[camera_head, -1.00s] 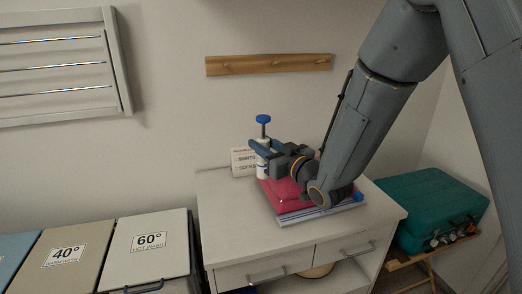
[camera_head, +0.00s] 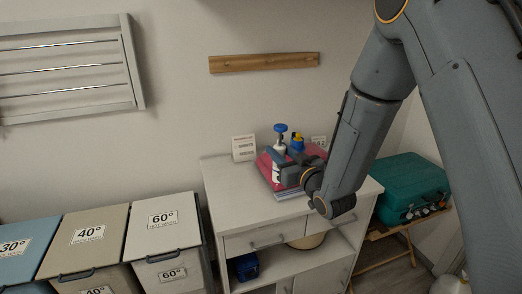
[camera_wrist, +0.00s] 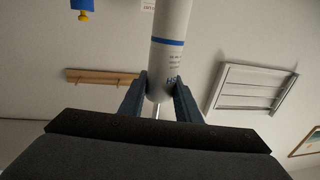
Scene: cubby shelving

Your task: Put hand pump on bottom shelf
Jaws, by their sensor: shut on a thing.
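The hand pump is a white cylinder (camera_head: 277,171) with a blue handle (camera_head: 280,128) on a thin rod. My gripper (camera_head: 280,165) is shut on its body and holds it upright, in front of the red folded cloth in the head view. In the wrist view the white barrel (camera_wrist: 170,45), with a blue band and dark lettering, is between the two fingers (camera_wrist: 160,92). The cabinet's open shelf (camera_head: 275,263) is below the drawers. Whether the pump touches anything beneath it cannot be told.
The cabinet top (camera_head: 225,178) holds red folded cloth (camera_head: 263,168), a blue-and-yellow bottle (camera_head: 297,142) and a sign (camera_head: 244,148). The shelf holds a blue box (camera_head: 244,267) and a round item (camera_head: 306,242). Hampers (camera_head: 165,233) stand left; a teal case (camera_head: 412,188) stands right.

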